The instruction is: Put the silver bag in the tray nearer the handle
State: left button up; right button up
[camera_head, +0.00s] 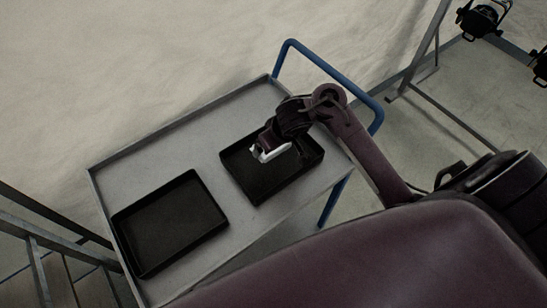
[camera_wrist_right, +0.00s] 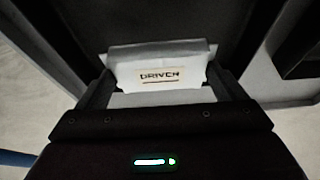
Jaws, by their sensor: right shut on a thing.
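The silver bag (camera_wrist_right: 160,62), with a label reading DRIVEN, is between the fingers of my right gripper (camera_wrist_right: 162,88) in the right wrist view. In the head view the pale bag (camera_head: 276,153) shows at my right gripper (camera_head: 264,152), over the tray nearer the handle (camera_head: 254,189). That tray is black, with a low rim. I cannot tell whether the bag touches its floor. The blue handle (camera_head: 335,75) is at the cart's far right end. My left gripper is not in view.
A second black tray (camera_head: 172,222) lies empty at the left end of the grey cart top (camera_head: 215,118). A metal stair rail (camera_head: 45,240) stands at the left. Par cans (camera_head: 483,18) hang at the top right.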

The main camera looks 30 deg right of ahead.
aim_at(274, 161)
notch_tip(274, 161, down, 6)
jog(key=b, duration=0.2)
jog(key=shift+r+b, duration=0.2)
jog(key=shift+b, duration=0.15)
jog(key=shift+f, duration=0.35)
jog(key=shift+f, duration=0.15)
jog(key=o, duration=0.7)
jog(key=shift+o, duration=0.2)
